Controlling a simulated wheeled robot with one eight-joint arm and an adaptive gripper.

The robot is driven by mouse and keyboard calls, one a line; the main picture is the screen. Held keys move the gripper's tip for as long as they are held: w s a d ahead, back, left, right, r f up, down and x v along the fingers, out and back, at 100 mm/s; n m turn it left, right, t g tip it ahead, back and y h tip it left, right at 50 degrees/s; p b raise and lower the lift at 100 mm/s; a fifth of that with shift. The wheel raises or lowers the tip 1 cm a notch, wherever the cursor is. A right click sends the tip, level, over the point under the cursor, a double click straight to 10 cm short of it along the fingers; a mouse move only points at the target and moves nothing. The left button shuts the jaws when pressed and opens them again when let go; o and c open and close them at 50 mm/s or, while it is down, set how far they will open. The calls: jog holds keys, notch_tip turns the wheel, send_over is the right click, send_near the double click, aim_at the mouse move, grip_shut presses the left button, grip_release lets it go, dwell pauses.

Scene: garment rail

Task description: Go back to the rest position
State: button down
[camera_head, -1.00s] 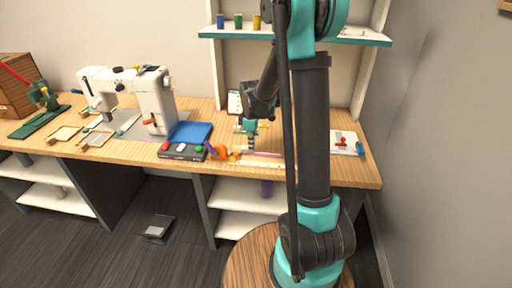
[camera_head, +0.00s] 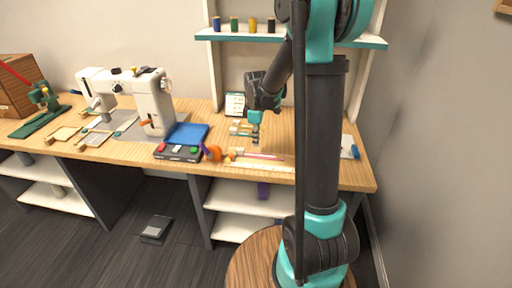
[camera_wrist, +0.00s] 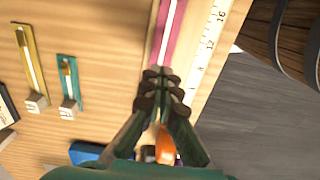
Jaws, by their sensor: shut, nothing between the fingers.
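My gripper (camera_head: 255,139) is shut and empty above the right part of the wooden worktable (camera_head: 330,177). In the wrist view my gripper (camera_wrist: 161,84) points down at the table with its fingertips together. In that view it overlaps the near end of a pink strip (camera_wrist: 168,32); I cannot tell the exact gap in height. A white ruler (camera_wrist: 207,50) lies beside the strip.
A sewing machine (camera_head: 153,103) stands on the left of the table. A blue tray (camera_head: 187,133) and a dark box with coloured buttons (camera_head: 178,153) lie left of my gripper. A shelf with thread spools (camera_head: 252,25) hangs above. A pedal (camera_head: 156,229) lies on the floor.

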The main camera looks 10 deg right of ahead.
notch_tip(320, 180, up, 5)
jog(key=s+d+f+m+t, duration=0.1)
jog(key=s+d+f+m, duration=0.1)
jog(key=s+m, duration=0.2)
jog(key=s+d+f+m+t, duration=0.1)
jog(key=s+m, duration=0.4)
jog(key=s, duration=0.6)
jog(key=s+d+f+m+t, duration=0.2)
jog(key=s+f+m, duration=0.2)
jog(key=s, duration=0.3)
jog(key=shift+s+d+m, duration=0.2)
jog(key=shift+d+m, duration=0.1)
jog(key=shift+m, duration=0.4)
